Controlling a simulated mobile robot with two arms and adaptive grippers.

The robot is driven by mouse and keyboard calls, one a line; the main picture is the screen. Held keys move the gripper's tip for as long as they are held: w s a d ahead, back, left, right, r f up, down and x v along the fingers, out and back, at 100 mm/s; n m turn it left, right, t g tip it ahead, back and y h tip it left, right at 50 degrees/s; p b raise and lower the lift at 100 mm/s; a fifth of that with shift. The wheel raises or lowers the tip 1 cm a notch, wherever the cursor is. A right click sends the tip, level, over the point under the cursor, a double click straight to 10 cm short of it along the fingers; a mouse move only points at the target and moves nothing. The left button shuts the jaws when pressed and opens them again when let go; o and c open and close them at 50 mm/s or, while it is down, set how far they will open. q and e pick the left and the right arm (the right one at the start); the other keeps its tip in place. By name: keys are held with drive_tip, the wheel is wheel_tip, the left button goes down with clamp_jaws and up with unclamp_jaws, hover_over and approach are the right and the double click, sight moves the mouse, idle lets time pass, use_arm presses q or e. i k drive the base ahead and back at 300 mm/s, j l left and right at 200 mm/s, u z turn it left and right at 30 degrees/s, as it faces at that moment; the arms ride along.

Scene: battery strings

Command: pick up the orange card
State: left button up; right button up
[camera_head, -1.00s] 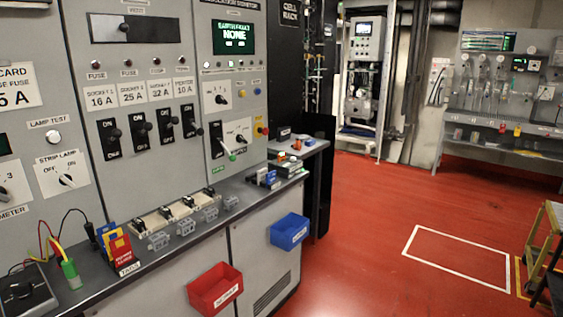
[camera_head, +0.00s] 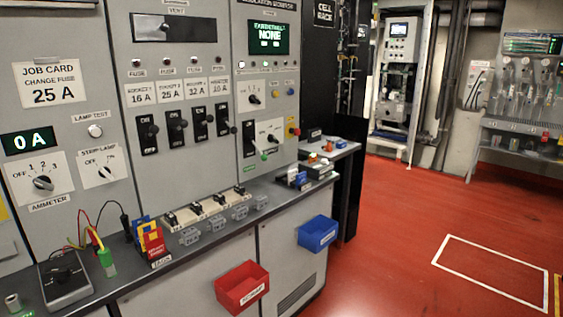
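A small rack labelled TAGS (camera_head: 161,261) stands on the grey bench ledge at the left and holds several cards upright. The front card (camera_head: 154,243) looks red or orange-red; I cannot tell for sure whether it is the orange card. A yellow card and a blue card (camera_head: 140,227) show partly behind it. Neither of my grippers is in view.
A black meter box (camera_head: 65,279) with leads and a green clip (camera_head: 106,262) lie left of the rack. Fuse holders (camera_head: 200,208) line the ledge to its right. Red (camera_head: 242,287) and blue (camera_head: 317,233) bins hang below. The red floor (camera_head: 400,230) at right is clear.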

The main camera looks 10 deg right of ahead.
sight(312, 157)
drive_tip(key=i+l+u, duration=0.25)
drive_tip(key=u, duration=0.2)
drive_tip(key=i+l+u, duration=0.2)
drive_tip(key=l+u, duration=0.2)
drive_tip(key=l, duration=0.2)
